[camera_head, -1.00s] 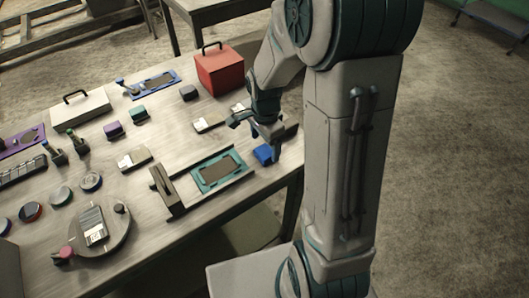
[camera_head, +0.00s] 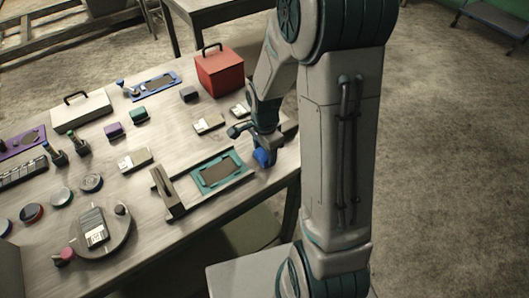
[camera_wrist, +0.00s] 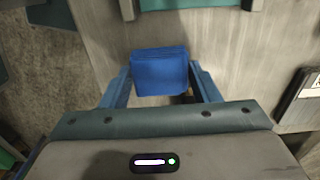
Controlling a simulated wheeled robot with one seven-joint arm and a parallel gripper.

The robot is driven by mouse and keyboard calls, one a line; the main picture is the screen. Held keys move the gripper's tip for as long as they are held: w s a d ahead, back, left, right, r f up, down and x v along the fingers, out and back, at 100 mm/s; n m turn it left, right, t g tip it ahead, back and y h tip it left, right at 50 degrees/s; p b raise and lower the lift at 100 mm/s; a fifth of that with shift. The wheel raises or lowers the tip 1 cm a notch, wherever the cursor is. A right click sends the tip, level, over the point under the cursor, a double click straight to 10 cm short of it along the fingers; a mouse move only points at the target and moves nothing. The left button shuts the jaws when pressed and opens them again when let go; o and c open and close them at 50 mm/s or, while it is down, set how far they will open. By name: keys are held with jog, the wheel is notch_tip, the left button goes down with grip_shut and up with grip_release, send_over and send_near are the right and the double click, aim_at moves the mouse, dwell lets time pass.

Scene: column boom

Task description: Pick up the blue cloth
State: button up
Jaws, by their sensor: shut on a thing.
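The blue cloth (camera_wrist: 160,71) shows in the wrist view as a folded blue block between my gripper's two blue fingers. My gripper (camera_wrist: 158,88) is shut on it, with a finger against each side. In the head view the blue cloth (camera_head: 262,157) is at the right end of the table, right of a teal-framed plate. My gripper (camera_head: 262,150) is right above it there, and the arm hides part of it. I cannot tell whether the cloth still touches the table.
The teal-framed plate (camera_head: 222,172) lies close on the left. A red box (camera_head: 220,72) with a handle stands farther back. A round grey stand (camera_head: 118,232) and several small items fill the left of the table (camera_head: 150,203). The table's front edge is near the cloth.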

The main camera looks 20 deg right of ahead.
jog(key=shift+r, duration=0.1)
jog(key=shift+r, duration=0.45)
notch_tip(320, 180, up, 3)
jog(key=shift+d+r+b, duration=0.15)
jog(key=shift+b, duration=0.15)
jog(key=s+d+r+b, duration=0.1)
jog(key=s+d+r, duration=0.5)
jog(key=s+d, duration=0.2)
jog(key=shift+d+r, duration=0.15)
jog(key=shift+r, duration=0.15)
jog(key=shift+o, duration=1)
jog(key=shift+w, duration=0.1)
jog(key=shift+c, duration=0.2)
